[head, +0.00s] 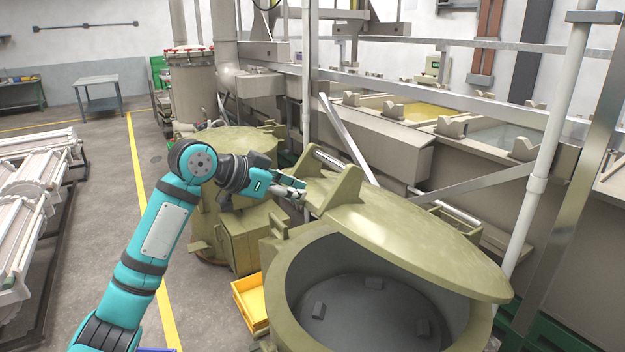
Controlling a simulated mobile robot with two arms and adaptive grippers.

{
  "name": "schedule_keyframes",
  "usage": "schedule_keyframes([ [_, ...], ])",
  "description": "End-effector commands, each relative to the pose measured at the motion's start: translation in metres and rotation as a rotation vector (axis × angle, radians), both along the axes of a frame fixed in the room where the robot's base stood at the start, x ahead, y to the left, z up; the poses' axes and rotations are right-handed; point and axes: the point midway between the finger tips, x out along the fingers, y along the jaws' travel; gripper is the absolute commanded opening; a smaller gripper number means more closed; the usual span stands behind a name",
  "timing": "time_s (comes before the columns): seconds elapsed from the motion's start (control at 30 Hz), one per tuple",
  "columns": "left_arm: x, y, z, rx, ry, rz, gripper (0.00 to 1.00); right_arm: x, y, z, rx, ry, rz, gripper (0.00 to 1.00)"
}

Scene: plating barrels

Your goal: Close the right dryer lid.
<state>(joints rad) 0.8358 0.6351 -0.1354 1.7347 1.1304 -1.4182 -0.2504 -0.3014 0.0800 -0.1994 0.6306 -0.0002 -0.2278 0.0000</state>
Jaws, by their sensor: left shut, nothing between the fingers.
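The right dryer (283,290) is the near olive-green round drum at the lower right. Its lid (415,238) is partly open and tilted, with a wide gap at the front that shows the dark interior. A raised bracket and bar stand at the lid's back left. My left gripper (294,188) is shut and empty beside that bracket, at the lid's left edge. I cannot tell whether it touches the lid. My right gripper is out of view.
Another olive dryer (232,143) stands behind my left gripper with its lid down. A yellow crate (248,300) sits on the floor between. A white pipe (545,150) rises right of the lid. White barrels (25,215) lie on racks at left. Open floor lies between.

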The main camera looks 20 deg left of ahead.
Motion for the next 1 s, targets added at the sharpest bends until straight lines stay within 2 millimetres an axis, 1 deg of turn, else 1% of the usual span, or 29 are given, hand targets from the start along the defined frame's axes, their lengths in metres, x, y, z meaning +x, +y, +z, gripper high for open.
schedule_keyframes([
  [0.03, 0.001, 0.006, 0.025, -0.01, -0.031, -0.009, 0.0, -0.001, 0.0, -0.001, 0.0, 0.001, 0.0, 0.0],
  [0.1, 0.0, 0.01, 0.047, -0.024, -0.058, -0.019, 0.0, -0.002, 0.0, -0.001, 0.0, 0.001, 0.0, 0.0],
  [0.2, 0.0, 0.012, 0.062, -0.035, -0.075, -0.029, 0.0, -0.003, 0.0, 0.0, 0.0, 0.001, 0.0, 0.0],
  [0.27, 0.002, 0.01, 0.063, -0.038, -0.076, -0.032, 0.0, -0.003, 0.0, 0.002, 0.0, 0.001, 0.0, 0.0],
  [0.37, 0.01, 0.003, 0.059, -0.039, -0.075, -0.033, 0.0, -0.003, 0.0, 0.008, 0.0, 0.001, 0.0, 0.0],
  [0.47, 0.023, -0.007, 0.052, -0.042, -0.073, -0.032, 0.0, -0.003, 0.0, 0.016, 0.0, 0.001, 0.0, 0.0],
  [0.7, 0.061, -0.035, 0.031, -0.042, -0.073, -0.031, 0.0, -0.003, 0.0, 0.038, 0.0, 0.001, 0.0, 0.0],
  [0.8, 0.073, -0.044, 0.019, -0.039, -0.072, -0.031, 0.0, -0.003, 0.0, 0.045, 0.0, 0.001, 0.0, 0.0],
  [0.9, 0.069, -0.038, 0.002, -0.037, -0.072, -0.028, 0.0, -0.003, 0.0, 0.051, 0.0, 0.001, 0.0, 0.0],
  [1.0, 0.068, -0.036, -0.009, -0.038, -0.074, -0.028, 0.0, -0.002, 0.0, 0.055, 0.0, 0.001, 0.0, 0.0],
])
